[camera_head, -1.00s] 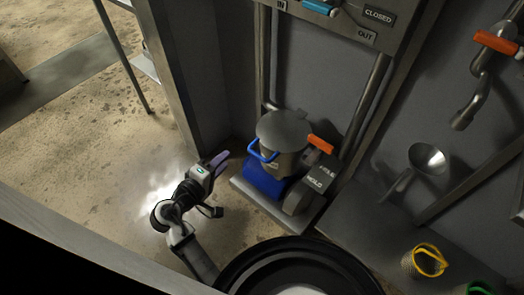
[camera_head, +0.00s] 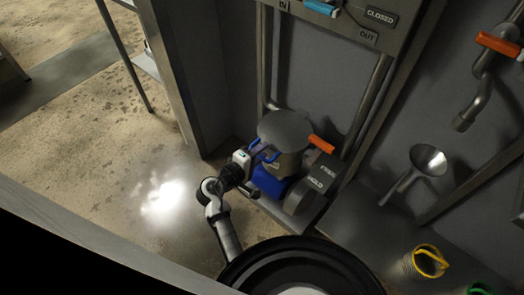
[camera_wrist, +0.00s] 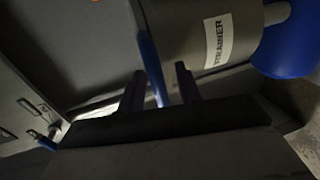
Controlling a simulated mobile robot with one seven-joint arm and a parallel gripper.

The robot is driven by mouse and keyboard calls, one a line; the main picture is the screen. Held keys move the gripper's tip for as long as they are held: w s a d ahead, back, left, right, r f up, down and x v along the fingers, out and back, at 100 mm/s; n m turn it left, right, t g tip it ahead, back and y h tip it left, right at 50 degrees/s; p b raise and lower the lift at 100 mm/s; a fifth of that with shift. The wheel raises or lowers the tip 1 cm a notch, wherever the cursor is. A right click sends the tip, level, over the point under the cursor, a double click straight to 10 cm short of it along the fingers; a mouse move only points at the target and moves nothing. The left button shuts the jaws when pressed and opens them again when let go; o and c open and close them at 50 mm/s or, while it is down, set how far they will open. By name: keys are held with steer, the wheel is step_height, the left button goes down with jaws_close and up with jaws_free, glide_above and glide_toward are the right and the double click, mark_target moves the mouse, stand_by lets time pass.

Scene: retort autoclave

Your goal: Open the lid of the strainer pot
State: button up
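The strainer pot (camera_head: 291,162) is a grey cylinder with a flat round lid (camera_head: 284,127) lying closed on top. A blue bar handle (camera_head: 268,156) stands out from its left side, near the lid. In the wrist view the pot (camera_wrist: 185,30) carries a white "STRAINER" label (camera_wrist: 218,41). My gripper (camera_head: 260,160) is at the handle. In the wrist view its two dark fingers (camera_wrist: 160,85) stand apart, with the blue handle (camera_wrist: 151,62) running between them and a gap visible beside it. The handle's lower end is hidden behind the gripper body.
An orange lever (camera_head: 321,144) and a grey block with lettering (camera_head: 322,176) stand close right of the pot. A blue part (camera_head: 268,182) sits below it. A vertical pipe (camera_head: 365,105) rises behind. Open floor (camera_head: 120,170) lies to the left.

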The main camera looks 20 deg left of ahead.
steer(key=shift+w+d+f, duration=0.1)
steer(key=shift+w+d, duration=0.05)
steer(key=shift+w, duration=0.15)
steer(key=shift+c, duration=0.4)
steer(key=shift+f, duration=0.1)
jaws_close()
